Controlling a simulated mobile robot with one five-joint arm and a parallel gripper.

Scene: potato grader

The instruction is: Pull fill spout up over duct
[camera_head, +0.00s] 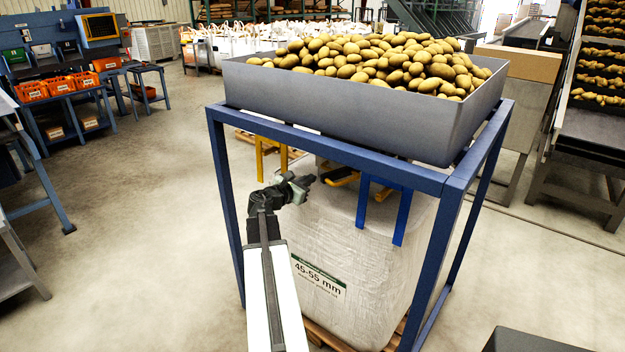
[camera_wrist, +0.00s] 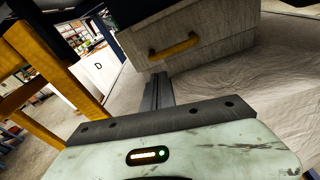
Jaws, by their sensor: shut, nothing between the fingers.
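The white bulk bag (camera_head: 350,240), labelled 45-55 mm, stands inside the blue frame. In the wrist view, a pale woven, box-shaped piece with a yellow handle, which looks like the fill spout (camera_wrist: 220,45), rises above the bag's creased top (camera_wrist: 250,95). The yellow handle (camera_wrist: 175,47) is on its near face; it also shows partly in the head view (camera_head: 343,180). The duct cannot be clearly made out; a dark edge shows above the woven piece. My gripper (camera_head: 308,181) is shut and empty at the bag's upper left edge. Its fingers (camera_wrist: 157,88) point toward the woven piece, below the handle.
The blue frame (camera_head: 330,144) carries a grey hopper (camera_head: 330,102) full of potatoes. Yellow loops (camera_head: 260,160) hang left of my gripper and blue loops (camera_head: 402,216) hang right. A frame post (camera_head: 224,205) stands close left of my arm. Open floor lies left.

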